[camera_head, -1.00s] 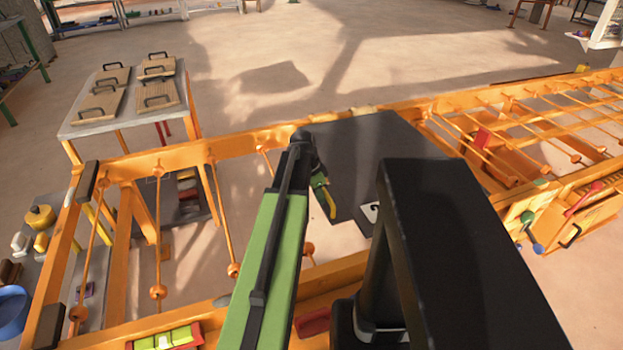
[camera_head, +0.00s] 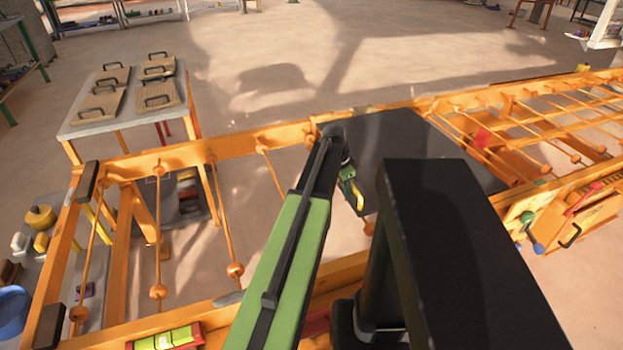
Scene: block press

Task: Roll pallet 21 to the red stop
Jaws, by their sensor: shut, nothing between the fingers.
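The dark flat pallet (camera_head: 400,140) lies on the orange roller conveyor, right of the middle. No number shows on it; my black column hides its front part. My gripper (camera_head: 359,204), with green and yellow parts, is shut and empty at the pallet's left edge. I cannot tell whether it touches that edge. A small red piece (camera_head: 482,137) stands among the rollers just beyond the pallet's right side; it may be the red stop. A gap shows between them at the back, and contact elsewhere is unclear.
Bare rollers (camera_head: 235,270) lie left of the pallet, and more run to the far right. A table with handled wooden boards (camera_head: 107,103) stands at back left. A green level (camera_head: 165,340) lies in front.

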